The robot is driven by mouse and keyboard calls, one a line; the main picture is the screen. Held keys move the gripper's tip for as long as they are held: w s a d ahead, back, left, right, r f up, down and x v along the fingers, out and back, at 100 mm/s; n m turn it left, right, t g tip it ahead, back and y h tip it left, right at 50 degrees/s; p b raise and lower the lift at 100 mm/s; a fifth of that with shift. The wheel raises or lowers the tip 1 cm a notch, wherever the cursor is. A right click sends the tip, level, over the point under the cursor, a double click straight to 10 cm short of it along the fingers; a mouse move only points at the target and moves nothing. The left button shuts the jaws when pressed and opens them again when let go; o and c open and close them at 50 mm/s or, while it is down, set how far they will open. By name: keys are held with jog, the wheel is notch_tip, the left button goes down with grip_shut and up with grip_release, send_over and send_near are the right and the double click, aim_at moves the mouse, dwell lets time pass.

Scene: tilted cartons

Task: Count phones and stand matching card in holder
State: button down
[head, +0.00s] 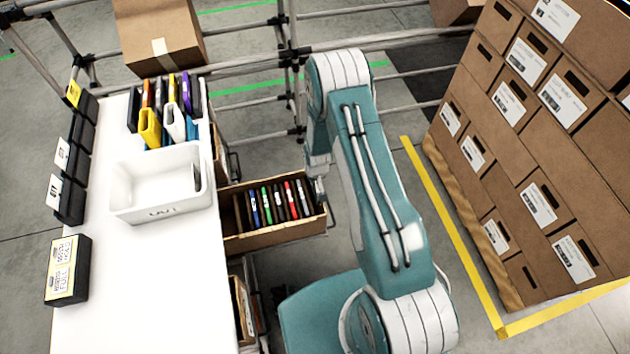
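An open brown carton (275,241) sits beside the white table, tilted in the picture. Slim phone-like items (277,200) in blue, green, red, black and white stand in a row inside it. Dark holders line the table's left edge: one has a yellow card (73,93), others have white cards (62,154). A larger black holder (84,270) at the lower left bears pale cards with print too small to read surely. My gripper (328,212) is at the carton's right end, small and partly hidden by my arm; its fingers cannot be made out.
A white tray (130,205) on the table holds a small dark item. Behind it is a rack of colourful upright items (165,122). The table's front is clear. A closed carton (160,35) lies at the back. Labelled cartons (535,150) are stacked at right; metal rails run behind.

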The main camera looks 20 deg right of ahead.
jog(key=c, duration=0.7)
grip_release()
jog(key=r, duration=0.4)
jog(key=s+r, duration=0.1)
jog(key=r, duration=0.6)
jog(key=shift+s+r, duration=0.2)
jog(key=shift+r, duration=0.2)
jog(key=shift+r, duration=0.15)
jog(key=shift+r, duration=3.35)
